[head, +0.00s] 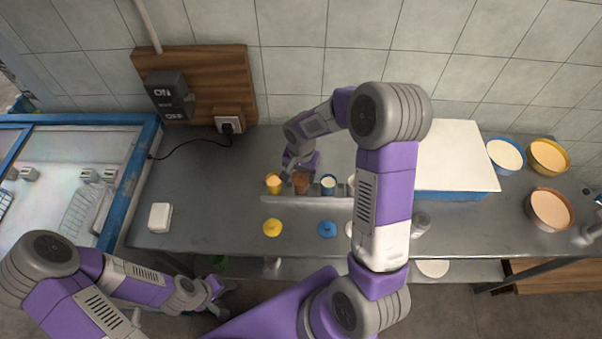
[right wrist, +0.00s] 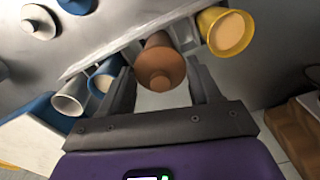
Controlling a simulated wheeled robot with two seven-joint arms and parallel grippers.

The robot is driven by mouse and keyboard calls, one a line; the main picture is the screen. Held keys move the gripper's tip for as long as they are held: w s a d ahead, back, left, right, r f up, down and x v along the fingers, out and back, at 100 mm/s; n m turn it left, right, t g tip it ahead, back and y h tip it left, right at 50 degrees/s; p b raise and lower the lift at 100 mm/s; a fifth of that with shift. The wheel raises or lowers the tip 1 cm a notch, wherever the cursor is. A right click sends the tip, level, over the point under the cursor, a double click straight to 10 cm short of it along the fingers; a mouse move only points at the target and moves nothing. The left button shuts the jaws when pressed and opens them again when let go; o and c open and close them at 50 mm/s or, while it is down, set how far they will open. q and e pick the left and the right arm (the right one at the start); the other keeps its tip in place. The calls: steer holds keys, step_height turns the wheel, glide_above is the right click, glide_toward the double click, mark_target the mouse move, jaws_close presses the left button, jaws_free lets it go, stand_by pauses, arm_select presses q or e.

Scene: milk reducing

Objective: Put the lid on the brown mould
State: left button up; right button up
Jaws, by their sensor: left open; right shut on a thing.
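The brown mould (head: 301,186) stands in the row of moulds on the grey counter. In the right wrist view a brown lid with a small knob (right wrist: 161,80) covers the near end of the brown mould body (right wrist: 156,46). Whether the lid is fully seated is hard to tell. My right gripper (right wrist: 164,82) has one finger on each side of this brown piece and is shut on it. In the head view my right gripper (head: 294,177) is at the mould, partly hiding it. My left gripper (head: 218,290) is open and empty, low in front of the counter.
A yellow mould (head: 273,184) and a blue mould (head: 328,184) flank the brown one. A yellow lid (head: 272,228) and a blue lid (head: 327,229) lie in front. A white-topped box (head: 455,160) and several round pans stand right. The counter's left part is mostly clear.

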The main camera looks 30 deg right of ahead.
steer(key=shift+f+b, duration=0.2)
steer(key=shift+b, duration=0.25)
stand_by(1.1)
steer(key=o, duration=1.2)
steer(key=shift+r, duration=0.15)
steer(key=shift+r+p, duration=2.35)
steer(key=shift+r, duration=1.05)
jaws_close()
